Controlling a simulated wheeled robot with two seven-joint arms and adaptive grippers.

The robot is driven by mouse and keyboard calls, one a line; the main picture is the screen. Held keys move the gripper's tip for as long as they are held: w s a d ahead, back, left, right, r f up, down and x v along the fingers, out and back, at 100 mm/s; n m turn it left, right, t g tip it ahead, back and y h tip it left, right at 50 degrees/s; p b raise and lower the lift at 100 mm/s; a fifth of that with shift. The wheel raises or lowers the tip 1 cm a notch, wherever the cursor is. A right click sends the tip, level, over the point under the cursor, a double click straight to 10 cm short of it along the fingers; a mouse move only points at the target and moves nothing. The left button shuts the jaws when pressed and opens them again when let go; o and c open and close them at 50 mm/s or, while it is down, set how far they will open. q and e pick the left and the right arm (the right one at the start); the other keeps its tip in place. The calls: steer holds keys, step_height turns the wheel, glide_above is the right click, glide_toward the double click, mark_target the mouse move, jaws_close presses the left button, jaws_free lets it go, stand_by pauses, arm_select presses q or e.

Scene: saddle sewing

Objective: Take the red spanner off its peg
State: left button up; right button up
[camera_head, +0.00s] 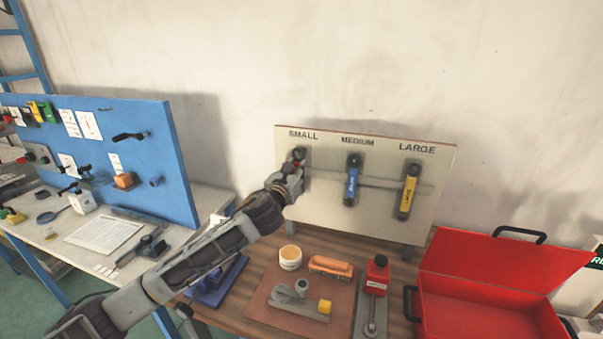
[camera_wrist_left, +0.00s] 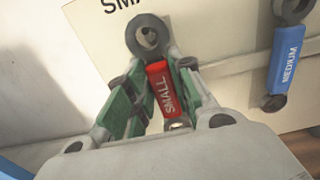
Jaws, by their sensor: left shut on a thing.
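The red spanner (camera_wrist_left: 160,88) is marked SMALL and hangs at the left end of the upright board (camera_head: 320,205), under the word SMALL. Its grey ring end sits at the top, around or against a peg; I cannot tell how far along the peg it is. My left gripper (camera_head: 294,172) is at the board and covers most of the spanner in the head view. In the left wrist view its green-padded fingers (camera_wrist_left: 150,95) are shut on the spanner's red handle from both sides. My right gripper is not in view.
A blue MEDIUM spanner (camera_head: 351,186) and a yellow LARGE spanner (camera_head: 408,192) hang to the right. An open red toolbox (camera_head: 480,305) stands at right.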

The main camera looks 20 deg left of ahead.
arm_select(q)
steer(key=shift+s+r, duration=0.1)
steer(key=shift+s, duration=0.45)
steer(key=shift+s+a+r+p, duration=0.1)
steer(key=shift+s+p, duration=0.5)
steer(key=shift+s, duration=0.85)
steer(key=shift+s+r+p, duration=0.1)
steer(key=shift+s+p, duration=0.45)
steer(key=shift+s, duration=0.85)
